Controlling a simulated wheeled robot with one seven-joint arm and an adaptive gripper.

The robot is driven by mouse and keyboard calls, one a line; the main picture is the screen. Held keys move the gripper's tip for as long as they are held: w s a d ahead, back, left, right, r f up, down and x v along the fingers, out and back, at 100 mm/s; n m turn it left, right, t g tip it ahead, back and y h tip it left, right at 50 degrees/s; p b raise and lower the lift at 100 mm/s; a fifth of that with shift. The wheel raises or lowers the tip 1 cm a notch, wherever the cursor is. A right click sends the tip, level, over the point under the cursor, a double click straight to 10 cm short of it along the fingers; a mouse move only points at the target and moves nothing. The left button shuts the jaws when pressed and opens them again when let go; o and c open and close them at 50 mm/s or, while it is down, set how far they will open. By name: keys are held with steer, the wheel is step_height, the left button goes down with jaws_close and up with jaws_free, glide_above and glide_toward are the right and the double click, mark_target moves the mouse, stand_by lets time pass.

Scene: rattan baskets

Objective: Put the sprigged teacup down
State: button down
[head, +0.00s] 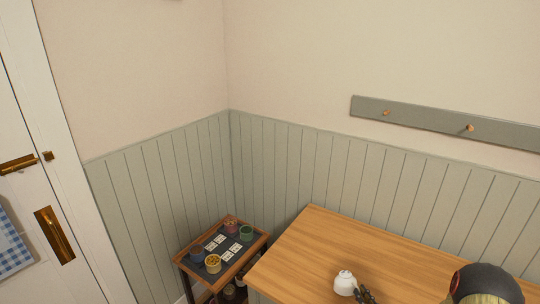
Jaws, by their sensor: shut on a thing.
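The white teacup (344,282) is at the front of the wooden table top, low in the head view. It is too small to make out its sprigs clearly. My gripper (362,294) is dark and sits at the cup's right side, shut on it. The fingertips are partly cut off by the bottom edge of the picture. I cannot tell whether the cup touches the wood or hangs just above it.
The wooden table (345,240) is bare behind and left of the cup. A small side table (262,240) with several pots and cards stands left of it. A panelled wall (290,150) with a peg rail (430,119) closes the back. A white door (60,180) is at left.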

steer(key=a+y, duration=0.1)
steer(key=a, duration=0.2)
steer(key=a+n+y, duration=0.1)
steer(key=a, duration=0.3)
steer(key=a+n+g+y, duration=0.1)
steer(key=a, duration=0.3)
steer(key=shift+w+a+r, duration=0.25)
steer(key=shift+w+r, duration=0.1)
steer(key=shift+r, duration=0.05)
steer(key=shift+a+f, duration=0.1)
steer(key=shift+f, duration=0.2)
steer(key=shift+w+d+f+m+h, duration=0.1)
steer(key=shift+d+f+m+h, duration=0.15)
steer(key=shift+d, duration=0.15)
steer(key=shift+w+d+f+m+h, duration=0.1)
steer(key=shift+d+f+m+h, duration=0.05)
steer(key=shift+d+h, duration=0.15)
steer(key=shift+w+d+r+m+t+h, duration=0.3)
steer(key=shift+d+r+t+h, duration=0.15)
steer(key=shift+r, duration=0.15)
step_height(320, 180, up, 14)
steer(key=w+a+h, duration=0.1)
steer(key=a, duration=0.1)
steer(key=shift+w+a+f+m, duration=0.15)
steer(key=shift+w+m, duration=0.15)
steer(key=shift+m, duration=0.1)
